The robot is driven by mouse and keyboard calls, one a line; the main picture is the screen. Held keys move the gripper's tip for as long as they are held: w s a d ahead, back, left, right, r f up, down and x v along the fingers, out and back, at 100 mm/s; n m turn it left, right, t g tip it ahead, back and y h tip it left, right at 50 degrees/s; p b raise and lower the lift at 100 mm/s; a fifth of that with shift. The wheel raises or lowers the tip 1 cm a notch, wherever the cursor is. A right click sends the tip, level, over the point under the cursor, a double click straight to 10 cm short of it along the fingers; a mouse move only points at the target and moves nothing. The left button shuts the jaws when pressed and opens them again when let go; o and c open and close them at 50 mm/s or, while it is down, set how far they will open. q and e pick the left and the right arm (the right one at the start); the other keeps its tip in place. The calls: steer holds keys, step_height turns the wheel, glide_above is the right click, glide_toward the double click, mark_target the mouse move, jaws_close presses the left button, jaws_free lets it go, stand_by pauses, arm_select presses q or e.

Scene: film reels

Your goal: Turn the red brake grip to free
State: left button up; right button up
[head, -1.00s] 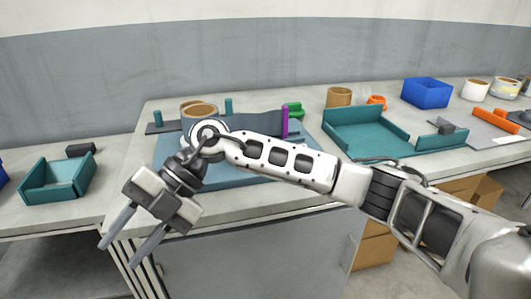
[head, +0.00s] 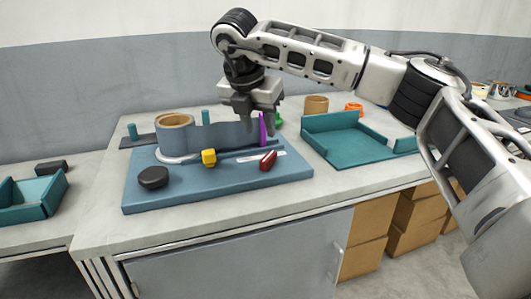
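The red brake grip (head: 268,160) is a small dark red piece on the front right part of a blue board, on a light strip. My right gripper (head: 261,127) points down above the board, behind and above the red grip and apart from it. Its fingers look spread, with nothing seen between them. A purple upright piece (head: 263,128) stands just below the fingers. My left gripper is not in the picture.
The blue board (head: 220,190) also bears a yellow knob (head: 208,157), a black round knob (head: 153,177) and a tan reel (head: 175,121) with a grey band. A teal tray (head: 345,150) stands right. A teal bin (head: 35,205) stands left.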

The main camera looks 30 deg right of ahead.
mark_target(267, 157)
steer(key=x, duration=0.9)
steer(key=shift+f, duration=0.1)
steer(key=shift+a, duration=0.1)
jaws_close()
